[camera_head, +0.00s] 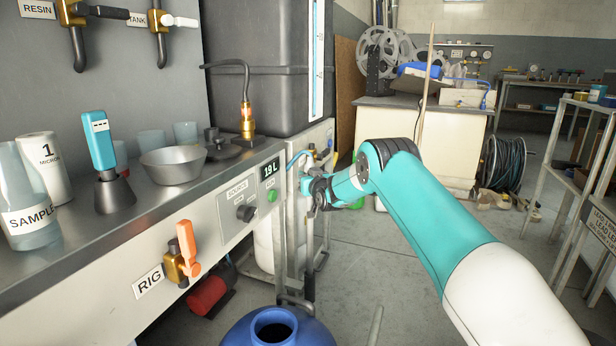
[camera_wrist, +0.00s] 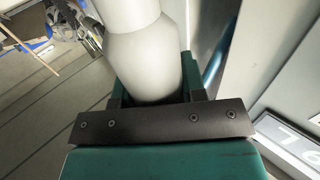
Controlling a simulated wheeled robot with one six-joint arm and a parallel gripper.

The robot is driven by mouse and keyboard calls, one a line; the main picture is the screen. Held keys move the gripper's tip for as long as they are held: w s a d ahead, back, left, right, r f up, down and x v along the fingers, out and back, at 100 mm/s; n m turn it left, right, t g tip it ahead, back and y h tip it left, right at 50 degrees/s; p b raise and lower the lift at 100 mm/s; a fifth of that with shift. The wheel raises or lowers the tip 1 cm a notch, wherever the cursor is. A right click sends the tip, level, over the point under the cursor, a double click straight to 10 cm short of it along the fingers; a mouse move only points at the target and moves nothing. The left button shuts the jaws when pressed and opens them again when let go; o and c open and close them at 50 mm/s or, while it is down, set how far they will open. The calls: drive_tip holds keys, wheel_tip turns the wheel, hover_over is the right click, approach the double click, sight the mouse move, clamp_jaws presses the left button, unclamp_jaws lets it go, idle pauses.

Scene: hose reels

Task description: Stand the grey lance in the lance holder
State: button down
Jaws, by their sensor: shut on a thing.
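My gripper (camera_head: 314,190) is small in the head view, at the end of my teal arm, in front of the bench's right end. In the wrist view its teal jaws are shut on a pale grey, round-bodied thing (camera_wrist: 146,62), which I take to be the grey lance. Its far end runs out of the top of the wrist view. In the head view I cannot pick the lance out clearly from the grey uprights around the gripper. I cannot tell with certainty which part is the lance holder.
A steel bench (camera_head: 75,245) with a sample jug (camera_head: 28,225), a bowl (camera_head: 172,165) and an orange-handled valve (camera_head: 187,250) runs along the left. A blue drum (camera_head: 240,332) stands at the bottom. A grey bar (camera_head: 375,325) shows beside it.

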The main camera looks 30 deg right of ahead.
drive_tip(key=c, duration=0.7)
unclamp_jaws()
drive_tip(key=shift+c, duration=0.2)
drive_tip(key=shift+o, duration=0.7)
drive_tip(key=shift+f, duration=0.1)
drive_tip(key=shift+s, duration=0.6)
drive_tip(key=s+a, duration=0.2)
drive_tip(key=s, duration=1.4)
drive_tip(key=shift+a, duration=0.4)
